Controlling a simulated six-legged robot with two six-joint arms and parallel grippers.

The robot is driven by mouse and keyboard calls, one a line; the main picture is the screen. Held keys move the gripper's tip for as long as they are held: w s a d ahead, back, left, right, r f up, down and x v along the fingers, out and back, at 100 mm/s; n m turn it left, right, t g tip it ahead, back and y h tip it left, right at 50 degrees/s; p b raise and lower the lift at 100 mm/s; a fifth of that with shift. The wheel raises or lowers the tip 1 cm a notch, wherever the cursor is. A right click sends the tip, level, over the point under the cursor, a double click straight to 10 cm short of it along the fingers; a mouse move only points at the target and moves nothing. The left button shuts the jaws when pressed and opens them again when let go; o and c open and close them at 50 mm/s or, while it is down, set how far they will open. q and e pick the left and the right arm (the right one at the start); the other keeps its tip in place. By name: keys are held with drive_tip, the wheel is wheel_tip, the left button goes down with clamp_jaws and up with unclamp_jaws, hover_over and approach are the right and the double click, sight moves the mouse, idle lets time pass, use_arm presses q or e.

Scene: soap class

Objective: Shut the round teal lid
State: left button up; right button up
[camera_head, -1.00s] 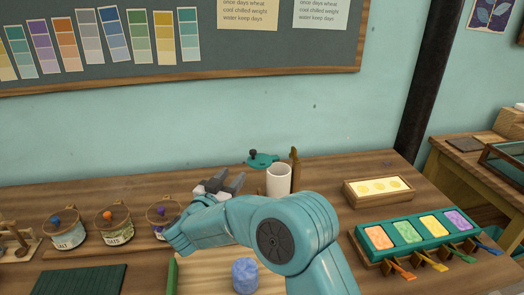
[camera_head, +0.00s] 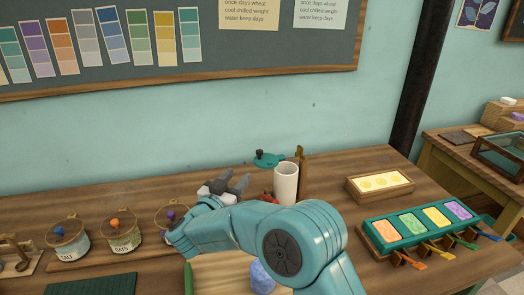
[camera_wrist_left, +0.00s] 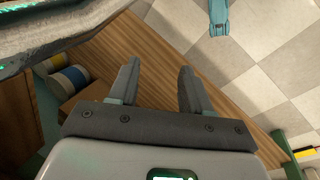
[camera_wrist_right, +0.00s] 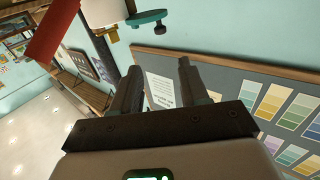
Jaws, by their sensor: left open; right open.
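The round teal lid (camera_head: 268,161) with a dark knob shows behind and left of a white upright cylinder (camera_head: 286,184) on the table. It stands out to the side, not over the cylinder's top. In the right wrist view the lid (camera_wrist_right: 147,18) is at the top, beyond the fingers, beside the partly cut-off white cylinder (camera_wrist_right: 103,12). My right gripper (camera_head: 231,184) is open and empty, left of the cylinder and apart from the lid. My left gripper (camera_wrist_left: 160,85) is open and empty in its wrist view, above a wooden surface and the tiled floor; the head view does not show it.
A box with yellow rounds (camera_head: 380,185) and a teal tray of coloured blocks (camera_head: 372,233) stand at right. A blue lump (camera_head: 262,276) is partly behind my right arm.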

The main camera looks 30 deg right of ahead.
sight(260, 151)
drive_tip(key=p+x, duration=0.2)
drive_tip(key=x, duration=1.3)
drive_tip(key=shift+w+d+f, duration=0.1)
drive_tip(key=shift+w+d, duration=0.1)
drive_tip(key=shift+w, duration=0.05)
use_arm(q)
wheel_tip(260, 151, up, 2)
drive_tip(key=shift+d, duration=0.1)
use_arm(e)
drive_tip(key=shift+w+f, duration=0.1)
drive_tip(key=shift+w, duration=0.05)
